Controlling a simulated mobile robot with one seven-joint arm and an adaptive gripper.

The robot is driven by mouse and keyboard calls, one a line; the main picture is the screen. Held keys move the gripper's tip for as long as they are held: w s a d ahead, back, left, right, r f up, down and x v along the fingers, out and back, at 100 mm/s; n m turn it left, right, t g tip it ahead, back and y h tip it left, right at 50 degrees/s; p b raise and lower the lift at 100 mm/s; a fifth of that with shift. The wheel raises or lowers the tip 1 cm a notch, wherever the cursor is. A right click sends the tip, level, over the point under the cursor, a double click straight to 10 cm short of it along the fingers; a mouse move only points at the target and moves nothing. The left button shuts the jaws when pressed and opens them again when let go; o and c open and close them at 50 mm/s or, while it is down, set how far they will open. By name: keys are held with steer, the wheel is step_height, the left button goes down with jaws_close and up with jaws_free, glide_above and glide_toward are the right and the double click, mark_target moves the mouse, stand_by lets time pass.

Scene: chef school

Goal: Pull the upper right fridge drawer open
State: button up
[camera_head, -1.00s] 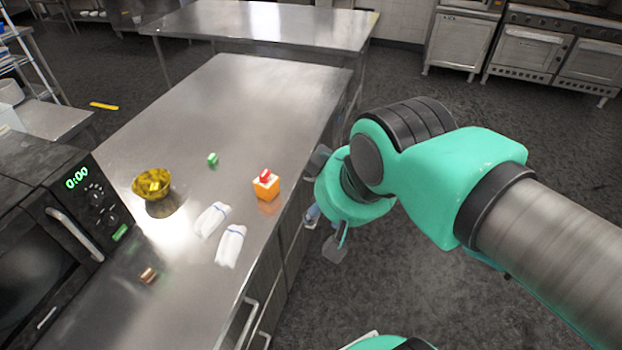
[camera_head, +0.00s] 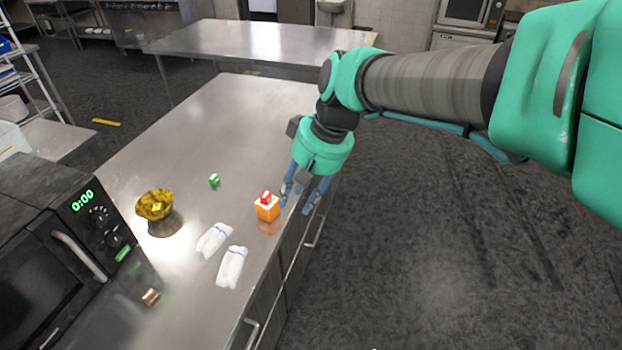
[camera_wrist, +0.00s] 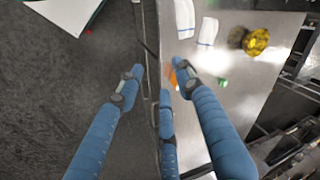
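The steel counter's drawer fronts (camera_head: 295,262) run along its right side and look shut. One bar handle (camera_head: 316,231) shows just below my gripper, on the far part of the front. A second handle (camera_head: 252,334) sits nearer the camera. My gripper (camera_head: 303,200) is at the counter's right edge, pointing down, its blue fingers spread apart. In the wrist view, my gripper (camera_wrist: 157,82) is open, with fingers on both sides of the counter edge and nothing between them. Whether any finger touches the front or handle cannot be told.
An orange box with a red top (camera_head: 267,208) stands close to my fingers. The floor (camera_head: 440,240) to the right is clear.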

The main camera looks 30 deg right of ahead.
steer(key=w+d+f+m+y+p, duration=0.1)
steer(key=w+d+f+y+p, duration=0.1)
steer(key=w+d+f, duration=0.45)
steer(key=w+d+f+m+y+p, duration=0.1)
steer(key=w+d+f+y+p, duration=0.2)
steer(key=w, duration=0.7)
steer(key=w+d+f+m+y, duration=0.1)
steer(key=w+d+f+y, duration=0.1)
steer(key=w+d+f, duration=0.5)
steer(key=w+d+f+m+t+p, duration=0.2)
steer(key=d+f+t, duration=0.2)
steer(key=d+f, duration=0.5)
steer(key=w+d+f+m+t+y+p, duration=0.1)
steer(key=w+d+f+m+t+p, duration=0.1)
steer(key=d+f, duration=0.8)
step_height(320, 180, down, 6)
steer(key=shift+w+d+r+m+t, duration=0.3)
steer(key=shift+w+m+t, duration=0.4)
steer(key=shift+t, duration=0.5)
steer(key=shift+w+a+f, duration=0.1)
steer(key=shift+w, duration=0.05)
steer(key=x, duration=1.3)
steer(key=shift+w+a, duration=0.15)
steer(key=shift+a, duration=0.1)
